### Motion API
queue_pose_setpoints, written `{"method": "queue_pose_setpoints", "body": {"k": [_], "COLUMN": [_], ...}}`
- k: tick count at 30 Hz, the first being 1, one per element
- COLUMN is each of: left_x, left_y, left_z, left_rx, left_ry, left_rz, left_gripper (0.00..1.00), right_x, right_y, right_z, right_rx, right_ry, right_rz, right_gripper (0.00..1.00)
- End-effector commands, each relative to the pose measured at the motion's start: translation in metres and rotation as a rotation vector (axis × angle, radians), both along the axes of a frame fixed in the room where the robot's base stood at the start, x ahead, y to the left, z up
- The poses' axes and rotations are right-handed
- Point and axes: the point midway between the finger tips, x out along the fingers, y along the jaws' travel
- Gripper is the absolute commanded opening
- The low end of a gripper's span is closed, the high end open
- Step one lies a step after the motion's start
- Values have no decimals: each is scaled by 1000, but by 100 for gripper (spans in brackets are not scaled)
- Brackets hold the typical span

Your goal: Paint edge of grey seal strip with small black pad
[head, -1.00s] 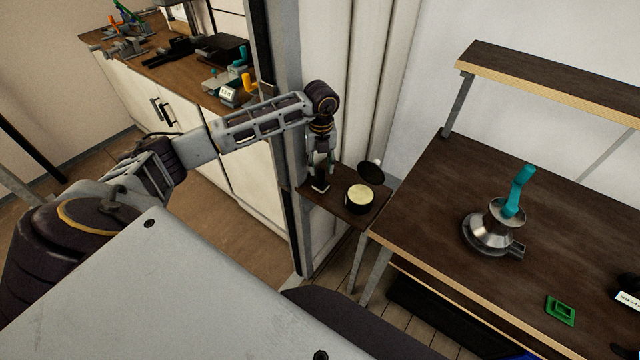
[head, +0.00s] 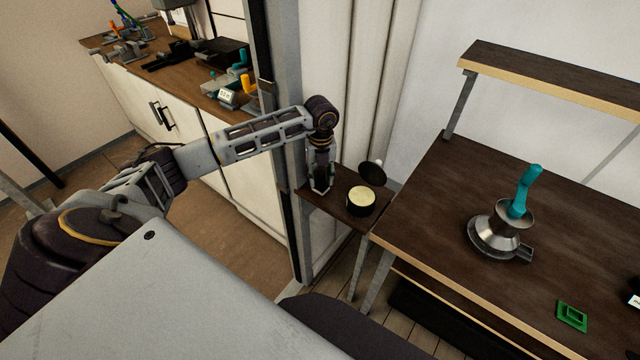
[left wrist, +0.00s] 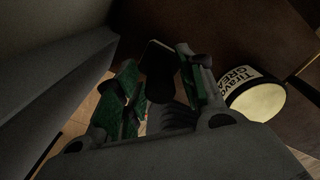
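My left gripper (head: 321,188) points down over a small dark shelf (head: 345,212), left of an open tin. In the left wrist view its green-lined fingers (left wrist: 160,85) stand apart on either side of a small black pad (left wrist: 158,70). The pad sits between them, nearer the right finger; I see no firm grip on it. In the head view the fingers mostly hide the pad. The black tin (head: 361,201) holds pale cream stuff; its label, partly readable as grease, shows in the left wrist view (left wrist: 252,92). I cannot make out the grey seal strip. My right gripper is not in view.
A dark round lid (head: 372,173) stands behind the tin. A grey post (head: 285,150) rises close left of the shelf. The dark workbench (head: 440,200) at right carries a metal funnel-like piece with a teal handle (head: 525,190) and a green square (head: 572,315). A cluttered counter (head: 150,62) stands at the back left.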

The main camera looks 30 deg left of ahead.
Motion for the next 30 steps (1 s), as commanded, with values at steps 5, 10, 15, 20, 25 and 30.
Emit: {"method": "queue_pose_setpoints", "body": {"k": [5, 10, 15, 20, 25, 30], "left_x": [0, 0, 0, 0, 0, 0], "left_y": [0, 0, 0, 0, 0, 0], "left_z": [0, 0, 1, 7, 19, 32], "left_rx": [0, 0, 0, 0, -1, -1], "left_ry": [0, 0, 0, -1, -2, -1], "left_rz": [0, 0, 0, 0, 0, 0], "left_gripper": [32, 10, 0, 0, 0, 0], "right_x": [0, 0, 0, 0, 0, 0], "right_y": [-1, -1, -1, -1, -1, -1], "right_z": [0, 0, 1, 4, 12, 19], "right_rx": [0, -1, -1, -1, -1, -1], "right_ry": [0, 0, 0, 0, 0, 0], "right_rz": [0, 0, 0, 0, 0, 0], "right_gripper": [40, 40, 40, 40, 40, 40]}}
